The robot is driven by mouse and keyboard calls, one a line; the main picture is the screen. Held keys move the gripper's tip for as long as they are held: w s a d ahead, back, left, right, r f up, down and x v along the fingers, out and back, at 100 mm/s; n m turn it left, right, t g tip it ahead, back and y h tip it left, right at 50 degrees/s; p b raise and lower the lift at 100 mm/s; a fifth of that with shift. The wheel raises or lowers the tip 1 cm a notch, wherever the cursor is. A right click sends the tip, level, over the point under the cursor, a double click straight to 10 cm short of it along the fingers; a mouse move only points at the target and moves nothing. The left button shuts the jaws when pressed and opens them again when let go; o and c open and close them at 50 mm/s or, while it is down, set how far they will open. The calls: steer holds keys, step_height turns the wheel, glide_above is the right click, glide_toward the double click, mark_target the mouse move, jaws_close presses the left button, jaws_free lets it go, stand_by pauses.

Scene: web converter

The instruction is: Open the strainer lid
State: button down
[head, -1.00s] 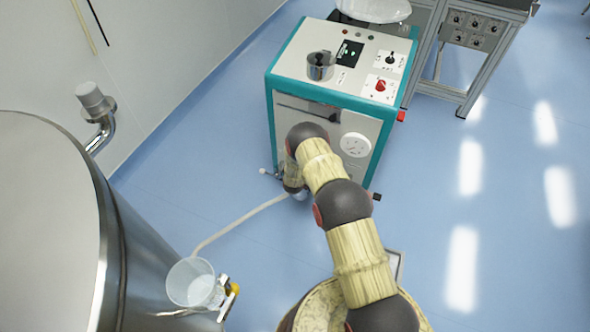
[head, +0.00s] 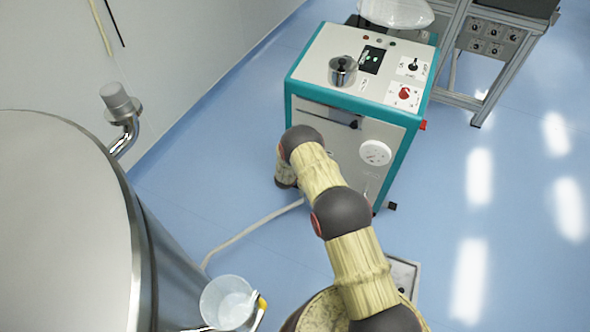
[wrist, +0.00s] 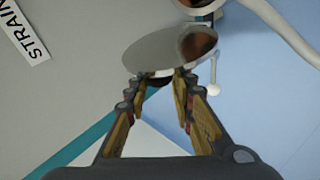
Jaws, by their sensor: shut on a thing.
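In the wrist view my gripper (wrist: 163,78) is closed at a dark knob on a round, shiny metal lid (wrist: 160,50). The lid lies tilted just beyond the fingertips and mirrors the surroundings. A partly cut-off label reading "STRAIN" (wrist: 26,36) is on the grey panel at the upper left. A round metal opening with a brownish inside (wrist: 197,3) shows at the top edge, apart from the lid in the picture. In the head view my fingers and the lid are hidden behind my arm, in front of the white and teal machine (head: 350,160).
A pale hose (head: 250,232) runs from the machine to a clear container (head: 228,302) beside the large steel tank (head: 60,220). A metal pot (head: 342,70) with a black knob stands on the machine.

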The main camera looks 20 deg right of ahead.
steer(key=shift+w+a+f, duration=0.25)
steer(key=shift+a+f, duration=0.05)
steer(key=shift+a, duration=0.15)
steer(key=c, duration=1.5)
jaws_free()
steer(key=shift+c, duration=0.2)
steer(key=shift+r, duration=0.15)
steer(key=v, duration=1.1)
steer(key=shift+s+a+r, duration=0.15)
steer(key=shift+s+r, duration=0.1)
